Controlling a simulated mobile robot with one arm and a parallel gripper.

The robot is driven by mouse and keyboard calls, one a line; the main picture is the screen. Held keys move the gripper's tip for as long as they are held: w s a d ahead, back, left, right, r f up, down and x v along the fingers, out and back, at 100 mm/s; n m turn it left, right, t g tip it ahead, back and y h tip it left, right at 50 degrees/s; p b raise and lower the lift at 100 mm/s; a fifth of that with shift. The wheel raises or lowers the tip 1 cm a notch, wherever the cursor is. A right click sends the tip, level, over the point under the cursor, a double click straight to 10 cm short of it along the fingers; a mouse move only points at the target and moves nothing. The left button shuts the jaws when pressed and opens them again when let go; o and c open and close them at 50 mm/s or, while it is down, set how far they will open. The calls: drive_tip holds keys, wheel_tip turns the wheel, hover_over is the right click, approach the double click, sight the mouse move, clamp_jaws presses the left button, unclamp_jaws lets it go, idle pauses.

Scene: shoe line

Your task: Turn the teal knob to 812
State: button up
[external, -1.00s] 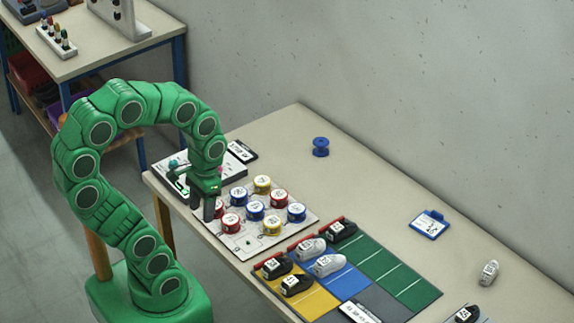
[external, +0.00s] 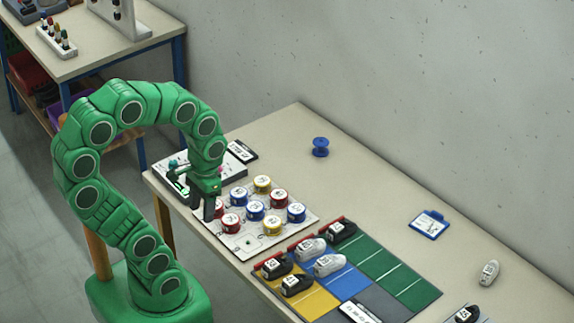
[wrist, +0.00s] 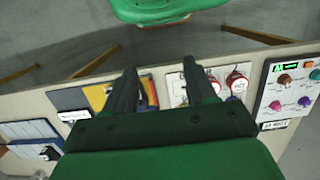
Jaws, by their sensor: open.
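The white knob panel (wrist: 268,98) lies flat on the bench, at the right of the wrist view; in the external view it is partly hidden behind my gripper (external: 203,209). The teal knob (wrist: 315,75) is at the panel's right edge in the wrist view and shows as a small teal spot (external: 173,163) in the external view. A small display (wrist: 289,67) on the panel is lit green; its digits are too small to read. My gripper, also in the wrist view (wrist: 160,70), is open and empty, pointing down near the spool board and apart from the knob.
Brown (wrist: 284,79), pink (wrist: 278,104) and purple (wrist: 304,102) knobs sit close together on the panel. The spool board (external: 247,247) with several spools is beside the gripper. Shoes stand on coloured mats (external: 383,268). The bench behind the board is mostly clear, with one blue spool (external: 320,147).

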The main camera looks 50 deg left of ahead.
drive_tip(key=shift+w, duration=0.1)
drive_tip(key=w+a+n, duration=0.8)
drive_tip(key=w+n, duration=0.2)
drive_tip(key=n+t, duration=0.2)
drive_tip(key=n, duration=2.4)
approach(173, 161)
drive_tip(key=shift+d+f, duration=0.15)
drive_tip(key=shift+f, duration=3.9)
